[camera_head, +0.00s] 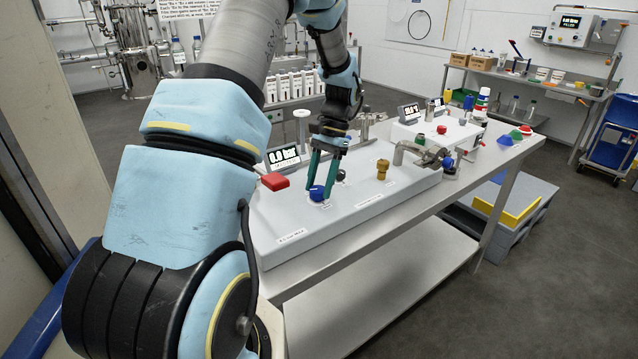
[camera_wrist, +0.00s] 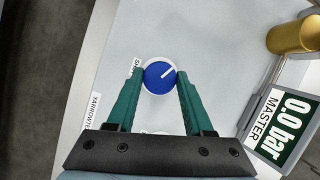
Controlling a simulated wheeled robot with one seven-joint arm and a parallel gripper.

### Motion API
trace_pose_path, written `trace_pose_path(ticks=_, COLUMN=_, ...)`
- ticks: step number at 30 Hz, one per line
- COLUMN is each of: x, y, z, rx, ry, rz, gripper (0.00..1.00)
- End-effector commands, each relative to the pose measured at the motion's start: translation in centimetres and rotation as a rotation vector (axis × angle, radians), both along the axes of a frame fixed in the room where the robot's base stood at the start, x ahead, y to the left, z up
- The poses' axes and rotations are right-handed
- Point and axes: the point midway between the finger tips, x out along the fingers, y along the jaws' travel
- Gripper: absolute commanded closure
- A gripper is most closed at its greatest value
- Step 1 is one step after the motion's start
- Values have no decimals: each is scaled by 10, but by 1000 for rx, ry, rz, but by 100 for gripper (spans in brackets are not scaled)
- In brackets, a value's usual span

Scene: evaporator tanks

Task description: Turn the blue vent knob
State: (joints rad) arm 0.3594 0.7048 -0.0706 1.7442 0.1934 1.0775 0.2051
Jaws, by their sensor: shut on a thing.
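The blue vent knob (camera_head: 317,193) sits on the light grey panel (camera_head: 285,232) on the bench. In the wrist view the blue knob (camera_wrist: 159,77) is round, with a white pointer line toward the upper right. It stands on a white disc with a partly hidden label beside it. My gripper (camera_head: 320,184) points down at the knob with its green fingers. In the wrist view my gripper (camera_wrist: 160,82) has one finger on each side of the knob, shut on it. The fingers hide part of the disc and label.
A red block (camera_head: 274,181) and a 0.0 bar display (camera_head: 283,156) stand left of the knob; the display (camera_wrist: 282,128) reads MASTER in the wrist view. A dark knob (camera_head: 341,175) is close behind my fingers. A brass knob (camera_head: 382,168) and metal pipework (camera_head: 415,153) stand to the right.

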Motion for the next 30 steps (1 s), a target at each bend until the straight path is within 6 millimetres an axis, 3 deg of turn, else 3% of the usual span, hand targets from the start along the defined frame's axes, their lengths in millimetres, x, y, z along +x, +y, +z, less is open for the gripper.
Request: trace_pose_path(ticks=30, x=-5, y=-2, z=1, rx=-1, ry=-2, rz=-910, gripper=100)
